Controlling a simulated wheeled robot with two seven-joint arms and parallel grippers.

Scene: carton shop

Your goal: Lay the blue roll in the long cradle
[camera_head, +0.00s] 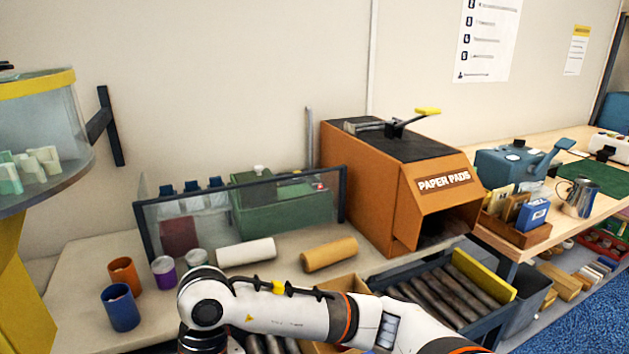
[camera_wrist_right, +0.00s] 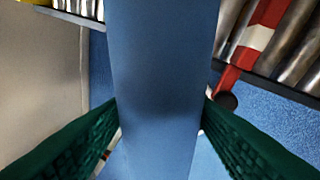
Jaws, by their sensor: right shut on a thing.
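The blue roll (camera_wrist_right: 160,70) runs lengthwise between the green fingers of my right gripper (camera_wrist_right: 160,112) in the right wrist view. The gripper is shut on it, and its ends are out of that picture. In the head view my right arm crosses the bottom from the right; its gripper and the held roll do not show there. I cannot make out the long cradle for certain in either view. My left gripper is not in view.
A white roll (camera_head: 245,252) and a tan roll (camera_head: 330,254) lie on the bench. Orange (camera_head: 125,272), blue (camera_head: 120,308) and purple (camera_head: 164,272) cups stand at left. An orange paper pads machine (camera_head: 365,190) stands behind the roller conveyor (camera_head: 440,298). Metal rollers (camera_wrist_right: 292,50) show in the wrist view.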

